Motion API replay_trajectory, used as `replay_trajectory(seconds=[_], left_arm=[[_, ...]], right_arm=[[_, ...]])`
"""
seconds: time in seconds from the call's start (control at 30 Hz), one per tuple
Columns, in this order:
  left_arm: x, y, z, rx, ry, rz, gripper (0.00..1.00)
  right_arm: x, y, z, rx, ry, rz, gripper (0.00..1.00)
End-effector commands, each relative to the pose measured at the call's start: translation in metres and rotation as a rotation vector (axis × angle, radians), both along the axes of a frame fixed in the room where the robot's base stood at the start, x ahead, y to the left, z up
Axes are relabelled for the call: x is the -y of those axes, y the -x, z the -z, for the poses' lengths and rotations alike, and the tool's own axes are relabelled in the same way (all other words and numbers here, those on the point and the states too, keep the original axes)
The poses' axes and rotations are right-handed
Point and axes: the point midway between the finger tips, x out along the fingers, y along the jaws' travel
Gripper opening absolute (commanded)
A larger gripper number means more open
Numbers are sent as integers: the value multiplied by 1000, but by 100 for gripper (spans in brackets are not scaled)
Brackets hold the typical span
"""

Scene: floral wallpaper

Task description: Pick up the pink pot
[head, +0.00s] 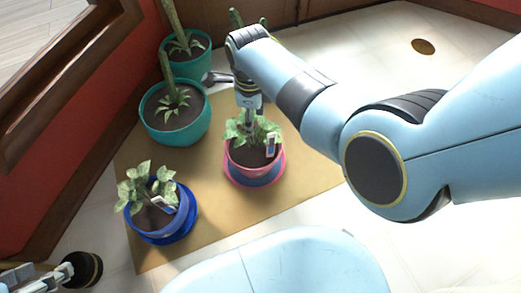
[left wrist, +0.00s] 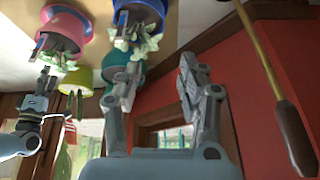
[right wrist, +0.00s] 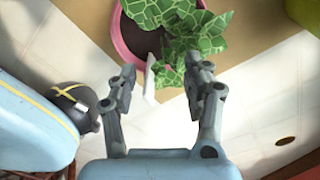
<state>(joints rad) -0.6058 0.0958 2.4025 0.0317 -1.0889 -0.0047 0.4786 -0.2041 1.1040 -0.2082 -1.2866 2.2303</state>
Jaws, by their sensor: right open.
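The pink pot (head: 255,179) stands upright on a tan mat, with dark soil, a leafy green plant and a small white tag. It also shows in the left wrist view (left wrist: 77,22) and at the top of the right wrist view (right wrist: 121,47). My right gripper (head: 248,122) points down over the pot among the leaves. In the right wrist view its fingers (right wrist: 163,85) are apart, with leaves and the tag between or just beyond them. I cannot tell whether they touch the pot. My left gripper (left wrist: 160,78) is open and empty, away from the pink pot.
A blue pot (head: 163,238) stands left of the pink pot. Teal pots (head: 180,134) stand behind on the left. A yellow-green pot (left wrist: 84,78) shows in the left wrist view. The tan mat (head: 215,215) lies on pale floor; a red wall edges the left.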

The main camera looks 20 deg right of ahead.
Motion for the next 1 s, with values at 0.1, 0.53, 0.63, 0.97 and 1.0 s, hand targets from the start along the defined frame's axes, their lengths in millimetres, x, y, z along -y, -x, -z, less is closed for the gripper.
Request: replay_trajectory(seconds=[0.1, 0.53, 0.63, 0.97, 1.0], left_arm=[[0, -4, 20, 70, 3, -1, 40], [1, -10, 60, 366, 9, 8, 40], [2, -9, 63, 423, 10, 11, 40], [4, -6, 65, 514, 14, 20, 40], [4, -4, 66, 534, 15, 21, 40]], right_arm=[[1, 2, 14, -4, 1, -1, 50], [1, 3, 45, -5, 2, -4, 50], [1, 2, 50, -3, 1, -4, 50], [1, 1, 57, -2, 1, -4, 50], [1, 2, 59, -2, 1, -4, 50]])
